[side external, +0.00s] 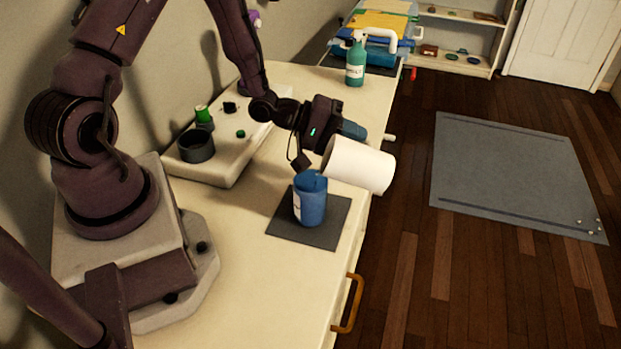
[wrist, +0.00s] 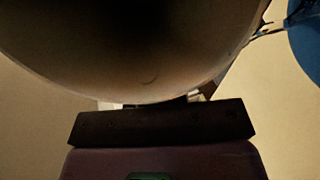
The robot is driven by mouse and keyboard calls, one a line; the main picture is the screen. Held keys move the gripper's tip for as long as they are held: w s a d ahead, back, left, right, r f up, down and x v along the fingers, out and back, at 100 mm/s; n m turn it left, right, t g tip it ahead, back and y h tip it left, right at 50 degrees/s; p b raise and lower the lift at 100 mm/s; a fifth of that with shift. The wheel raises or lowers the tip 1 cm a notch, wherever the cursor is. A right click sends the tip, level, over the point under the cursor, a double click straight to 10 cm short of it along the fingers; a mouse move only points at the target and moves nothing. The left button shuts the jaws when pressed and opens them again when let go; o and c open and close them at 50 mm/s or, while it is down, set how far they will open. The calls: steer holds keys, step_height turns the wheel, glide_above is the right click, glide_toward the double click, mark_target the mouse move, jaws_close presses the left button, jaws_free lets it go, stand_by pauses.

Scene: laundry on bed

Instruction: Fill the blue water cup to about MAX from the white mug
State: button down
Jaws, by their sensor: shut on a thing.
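The white mug (side external: 360,165) is held in the air, tilted well over to nearly lying on its side, beside and above the blue water cup. My gripper (side external: 340,140) is shut on it, with the fingers largely hidden by the mug. The blue water cup (side external: 312,205) stands upright on a dark square mat (side external: 328,232), with a white label on its side. In the wrist view, the mug (wrist: 130,60) fills the top, and a blue edge (wrist: 308,45), likely the cup, shows at the upper right. The water level and any stream cannot be made out.
A pale raised tray (side external: 225,165) with a dark round pot (side external: 196,146) and a green item (side external: 203,115) lies left of the gripper. The counter's front is clear.

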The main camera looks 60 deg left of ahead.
steer(key=shift+s+a+r+t+h, duration=0.3)
steer(key=shift+s+t+h, duration=0.1)
steer(key=shift+t+h, duration=0.1)
stand_by(1.4)
steer(key=shift+w+d+r+t, duration=0.15)
steer(key=shift+r+t, duration=0.1)
steer(key=shift+t, duration=0.15)
stand_by(0.7)
